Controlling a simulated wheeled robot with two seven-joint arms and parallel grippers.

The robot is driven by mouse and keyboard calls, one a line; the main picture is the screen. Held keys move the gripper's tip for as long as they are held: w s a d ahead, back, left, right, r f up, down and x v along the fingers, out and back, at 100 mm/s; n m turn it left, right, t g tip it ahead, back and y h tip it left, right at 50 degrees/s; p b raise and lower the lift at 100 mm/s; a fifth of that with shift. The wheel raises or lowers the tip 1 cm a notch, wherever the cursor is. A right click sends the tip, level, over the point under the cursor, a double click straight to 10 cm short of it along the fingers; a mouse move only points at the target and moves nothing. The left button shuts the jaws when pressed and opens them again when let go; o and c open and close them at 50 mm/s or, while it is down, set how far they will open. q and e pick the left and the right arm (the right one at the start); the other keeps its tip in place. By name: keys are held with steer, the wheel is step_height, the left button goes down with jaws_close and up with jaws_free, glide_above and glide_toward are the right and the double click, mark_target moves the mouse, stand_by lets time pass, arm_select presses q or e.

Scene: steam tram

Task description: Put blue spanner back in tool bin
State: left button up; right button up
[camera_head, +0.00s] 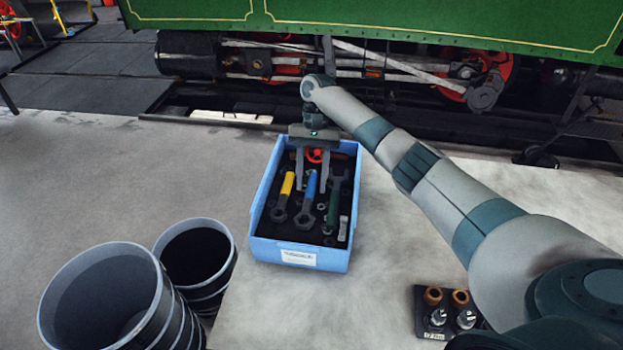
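The blue spanner (308,205) lies in the blue tool bin (262,248), between a yellow-handled spanner (284,192) and a green spanner (333,205). Its dark jaw end points toward the bin's near, labelled wall. My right gripper (312,184) hangs over the far half of the bin, fingers pointing down. The fingers stand apart, with a gap on both sides of the blue handle's upper end. I cannot tell how high the fingertips are above the handle. My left gripper is not in view.
Several nuts, a red round item (315,155) and a small metal piece (343,229) are also in the bin. Two dark buckets (105,300) (197,262) stand at left. A small block with fittings (432,332) lies at lower right. The tram stands behind.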

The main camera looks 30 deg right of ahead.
steer(key=shift+r, duration=0.1)
steer(key=b+v, duration=0.1)
steer(key=v, duration=1.1)
stand_by(1.0)
